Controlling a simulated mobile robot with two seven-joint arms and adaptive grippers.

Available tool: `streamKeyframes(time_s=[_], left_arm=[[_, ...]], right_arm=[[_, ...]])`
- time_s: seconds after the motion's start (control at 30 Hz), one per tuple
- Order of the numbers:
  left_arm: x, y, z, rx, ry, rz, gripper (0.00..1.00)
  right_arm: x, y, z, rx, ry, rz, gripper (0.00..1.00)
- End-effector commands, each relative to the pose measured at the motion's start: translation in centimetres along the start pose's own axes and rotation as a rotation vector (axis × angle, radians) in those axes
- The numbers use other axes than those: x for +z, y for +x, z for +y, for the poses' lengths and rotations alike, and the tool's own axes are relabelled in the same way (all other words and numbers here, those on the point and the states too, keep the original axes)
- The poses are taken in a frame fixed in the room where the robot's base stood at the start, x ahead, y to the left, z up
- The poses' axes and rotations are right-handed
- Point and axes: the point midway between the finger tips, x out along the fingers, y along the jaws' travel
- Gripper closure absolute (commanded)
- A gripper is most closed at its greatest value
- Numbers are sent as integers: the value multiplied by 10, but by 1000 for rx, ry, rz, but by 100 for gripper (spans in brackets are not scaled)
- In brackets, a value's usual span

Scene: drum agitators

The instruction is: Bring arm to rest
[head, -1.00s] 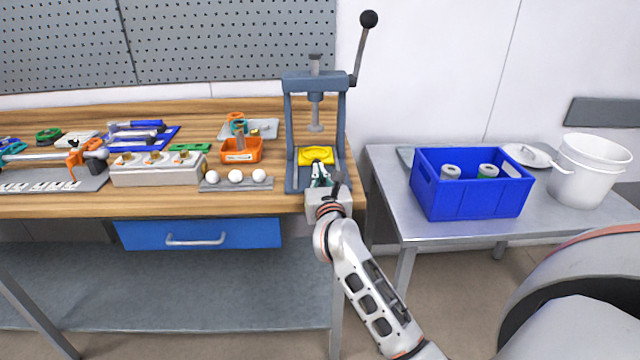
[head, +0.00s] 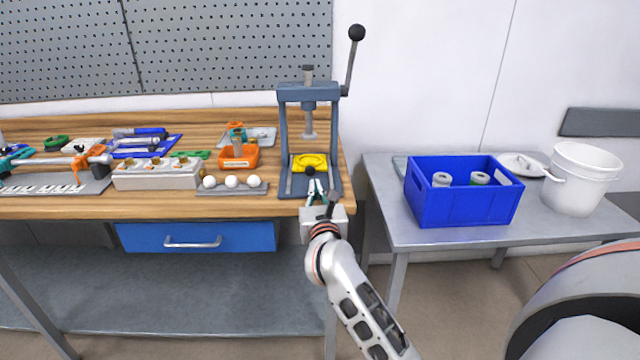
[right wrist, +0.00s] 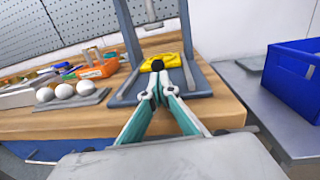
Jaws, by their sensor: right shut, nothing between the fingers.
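My right gripper (head: 314,184) is shut and empty in front of the arbor press (head: 284,145), over the front part of its base. In the right wrist view its teal fingers (right wrist: 155,88) meet at the tips, pointing at a yellow fixture (right wrist: 160,62) with a dark round knob (right wrist: 157,66) at its front. The yellow fixture also shows in the head view (head: 309,161). The fingertips look apart from the knob, though the exact gap is hard to tell. My left gripper is not in view.
White balls on a grey strip (head: 232,189) and an orange bin (head: 238,158) stand left of the press. A blue crate (head: 462,200) holding cans and a white bucket (head: 580,180) stand on the metal side table (head: 385,185). A gap separates bench and side table.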

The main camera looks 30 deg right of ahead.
Motion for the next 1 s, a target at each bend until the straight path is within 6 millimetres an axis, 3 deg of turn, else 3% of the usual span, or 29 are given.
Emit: streamKeyframes(time_s=[0.2, 0.4, 0.77, 0.87, 1.0], left_arm=[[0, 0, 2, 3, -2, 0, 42], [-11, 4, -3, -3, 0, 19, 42], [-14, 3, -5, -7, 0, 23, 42], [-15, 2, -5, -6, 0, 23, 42], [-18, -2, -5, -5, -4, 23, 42]], right_arm=[[-2, -49, 0, 2, 0, 3, 100], [-1, -77, 0, 1, 0, 2, 100], [-1, -86, -1, -1, -14, -3, 100], [2, -91, -4, -7, -111, -39, 100], [9, -110, -4, -10, -450, -157, 100]])
